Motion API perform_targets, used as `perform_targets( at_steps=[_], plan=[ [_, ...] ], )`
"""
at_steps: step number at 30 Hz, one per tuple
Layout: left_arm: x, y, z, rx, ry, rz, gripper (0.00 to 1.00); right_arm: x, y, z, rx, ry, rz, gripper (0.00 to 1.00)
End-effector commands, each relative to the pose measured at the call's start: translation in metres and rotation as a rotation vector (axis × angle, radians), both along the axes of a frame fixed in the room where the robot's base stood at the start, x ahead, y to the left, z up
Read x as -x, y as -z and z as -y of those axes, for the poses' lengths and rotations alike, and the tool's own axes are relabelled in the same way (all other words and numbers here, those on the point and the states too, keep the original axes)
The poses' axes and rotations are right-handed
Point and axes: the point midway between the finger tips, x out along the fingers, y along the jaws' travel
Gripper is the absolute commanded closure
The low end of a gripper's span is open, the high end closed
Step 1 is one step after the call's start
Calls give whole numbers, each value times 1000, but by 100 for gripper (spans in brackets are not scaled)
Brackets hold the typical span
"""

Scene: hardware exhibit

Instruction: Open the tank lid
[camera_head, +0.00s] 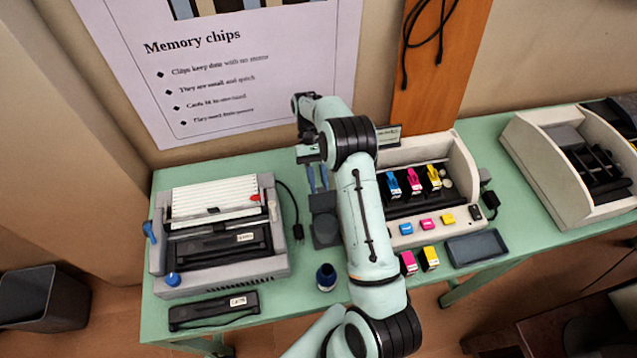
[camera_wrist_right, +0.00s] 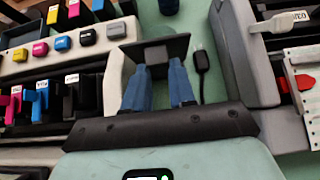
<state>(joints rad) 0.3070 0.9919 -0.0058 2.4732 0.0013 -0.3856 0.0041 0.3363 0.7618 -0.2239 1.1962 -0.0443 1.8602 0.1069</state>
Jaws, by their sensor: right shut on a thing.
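My right gripper (camera_head: 318,190) reaches down from above, just left of the white cartridge printer (camera_head: 458,160). Its two blue fingers (camera_wrist_right: 160,88) are shut on a dark, flat piece (camera_wrist_right: 172,47) with a grey block between the fingertips; this appears to be the tank lid. In the head view the dark piece (camera_head: 323,204) shows under the fingertips, with a dark square part (camera_head: 326,231) in front of it. My arm hides part of the area between it and the printer. I cannot tell whether the lid is raised. My left gripper is not in view.
A grey printer (camera_head: 225,268) with white paper stands at left, a black cable (camera_head: 294,208) beside it. A dark ink bottle (camera_head: 326,278) stands in front of the dark square. Loose cartridges (camera_head: 430,257) and a shallow tray (camera_head: 477,248) lie front right on the green table (camera_head: 180,165).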

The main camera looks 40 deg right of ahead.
Motion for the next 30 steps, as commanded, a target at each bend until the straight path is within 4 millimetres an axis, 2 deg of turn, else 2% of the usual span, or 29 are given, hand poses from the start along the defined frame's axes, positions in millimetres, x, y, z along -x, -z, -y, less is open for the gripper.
perform_targets(
  at_steps=[2, 21, 22, 24, 30],
  plan=[
    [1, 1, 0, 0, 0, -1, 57, -1, 8, 1, -11, 1, -23, 100],
    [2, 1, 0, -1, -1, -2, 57, 0, 11, 1, -40, 0, -74, 100],
    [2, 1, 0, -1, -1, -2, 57, 0, 11, 1, -40, 0, -74, 72],
    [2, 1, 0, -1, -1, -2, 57, 0, 11, 1, -40, 0, -74, 49],
    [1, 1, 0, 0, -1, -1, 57, -1, 8, 1, -39, 0, -71, 49]
  ],
)
